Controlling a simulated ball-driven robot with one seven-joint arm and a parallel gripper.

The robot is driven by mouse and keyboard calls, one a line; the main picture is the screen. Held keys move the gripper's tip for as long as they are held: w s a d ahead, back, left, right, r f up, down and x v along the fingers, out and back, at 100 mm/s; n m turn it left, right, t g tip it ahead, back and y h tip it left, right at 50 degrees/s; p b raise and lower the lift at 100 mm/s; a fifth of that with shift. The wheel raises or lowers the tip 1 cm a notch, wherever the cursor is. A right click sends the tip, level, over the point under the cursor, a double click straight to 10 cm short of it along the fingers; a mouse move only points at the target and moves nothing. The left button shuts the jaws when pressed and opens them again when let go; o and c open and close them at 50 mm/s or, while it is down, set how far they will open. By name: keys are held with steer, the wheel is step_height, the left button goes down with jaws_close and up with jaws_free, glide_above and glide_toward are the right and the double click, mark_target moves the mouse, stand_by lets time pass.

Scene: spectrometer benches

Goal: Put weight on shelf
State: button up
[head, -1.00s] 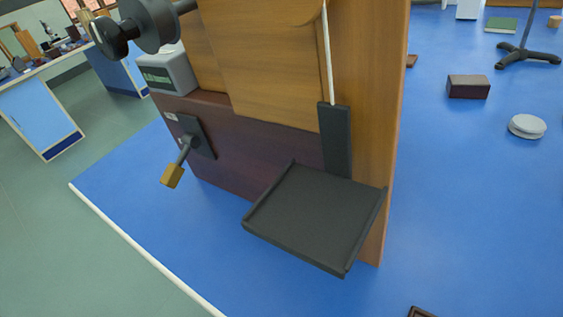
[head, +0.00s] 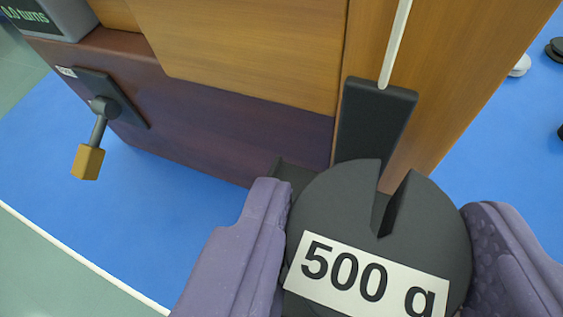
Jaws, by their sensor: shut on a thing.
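A dark round slotted weight (head: 330,205) with a white "500 g" label is between the purple fingers of my gripper (head: 375,240), which is shut on it. Its slot faces the apparatus. The black shelf (head: 290,172) is mostly hidden behind the weight; a corner shows at its upper left. The shelf's upright back plate (head: 372,120) stands just beyond the weight, with a white cord rising from it. I cannot tell whether the weight touches the shelf.
The wooden apparatus (head: 240,50) with a dark base fills the top. A crank with a yellow handle (head: 88,161) sticks out at the left. A display reading "turns" (head: 42,15) is at the top left. The blue bench top (head: 150,215) is clear at the lower left.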

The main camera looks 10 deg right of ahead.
mark_target(335, 264)
steer(key=shift+w+a, duration=0.1)
steer(key=shift+w, duration=0.4)
steer(key=f, duration=0.1)
steer(key=f+b, duration=0.1)
steer(key=f, duration=0.1)
steer(key=shift+w+f, duration=0.3)
steer(key=shift+f, duration=0.1)
steer(key=shift+r, duration=0.1)
steer(key=o, duration=1.5)
steer(key=shift+s+b, duration=0.1)
steer(key=shift+b, duration=0.2)
steer(key=shift+c, duration=0.2)
